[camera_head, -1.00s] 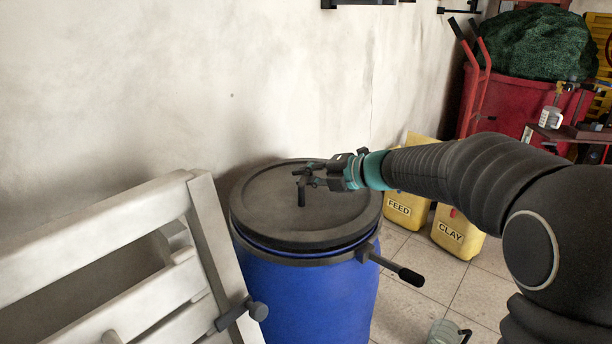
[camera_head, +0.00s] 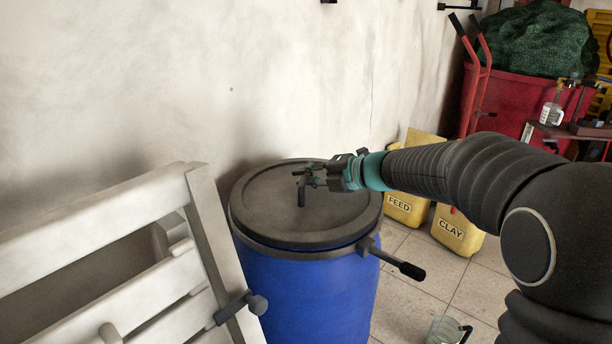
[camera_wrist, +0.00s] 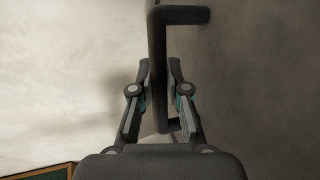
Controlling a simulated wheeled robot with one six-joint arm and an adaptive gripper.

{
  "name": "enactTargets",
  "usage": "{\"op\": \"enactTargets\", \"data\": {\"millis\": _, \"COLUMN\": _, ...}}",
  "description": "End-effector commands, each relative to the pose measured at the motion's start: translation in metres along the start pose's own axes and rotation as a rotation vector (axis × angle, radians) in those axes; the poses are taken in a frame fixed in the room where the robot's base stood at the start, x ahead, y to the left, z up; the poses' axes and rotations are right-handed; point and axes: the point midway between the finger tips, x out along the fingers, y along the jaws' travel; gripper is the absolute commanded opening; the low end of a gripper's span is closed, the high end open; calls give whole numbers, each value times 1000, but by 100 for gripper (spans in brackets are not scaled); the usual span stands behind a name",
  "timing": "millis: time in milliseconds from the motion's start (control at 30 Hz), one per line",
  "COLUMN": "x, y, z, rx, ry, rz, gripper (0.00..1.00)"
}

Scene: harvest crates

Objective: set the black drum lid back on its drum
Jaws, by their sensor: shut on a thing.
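The black drum lid (camera_head: 270,205) lies flat over the top of the blue drum (camera_head: 305,290) in the head view. Its rim appears level and close against the drum's top, with little or no gap at the front. My gripper (camera_head: 308,178) is above the lid's middle, shut on the lid's upright handle. In the wrist view the fingers (camera_wrist: 158,95) close on both sides of the dark bent handle (camera_wrist: 157,50). The lid's surface (camera_wrist: 255,70) fills the right side there. The drum's far rim is hidden by the lid.
A dark lever (camera_head: 400,266) sticks out at the drum's right. A white slatted wooden frame (camera_head: 110,225) stands close on the left. Yellow FEED (camera_head: 400,205) and CLAY (camera_head: 455,230) containers stand behind right. A pale wall (camera_head: 250,80) is behind.

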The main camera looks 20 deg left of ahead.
Motion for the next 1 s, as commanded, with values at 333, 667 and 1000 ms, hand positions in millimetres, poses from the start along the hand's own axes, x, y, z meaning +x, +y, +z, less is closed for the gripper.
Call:
{"op": "enactTargets", "data": {"millis": 333, "x": 1, "y": -3, "z": 0, "rx": -1, "ry": 0, "rz": 1, "gripper": 37}}
{"op": "enactTargets", "data": {"millis": 667, "x": 1, "y": -5, "z": -1, "rx": 1, "ry": 0, "rz": -2, "gripper": 44}}
{"op": "enactTargets", "data": {"millis": 1000, "x": -34, "y": -4, "z": 1, "rx": 0, "ry": -4, "rz": 0, "gripper": 44}}
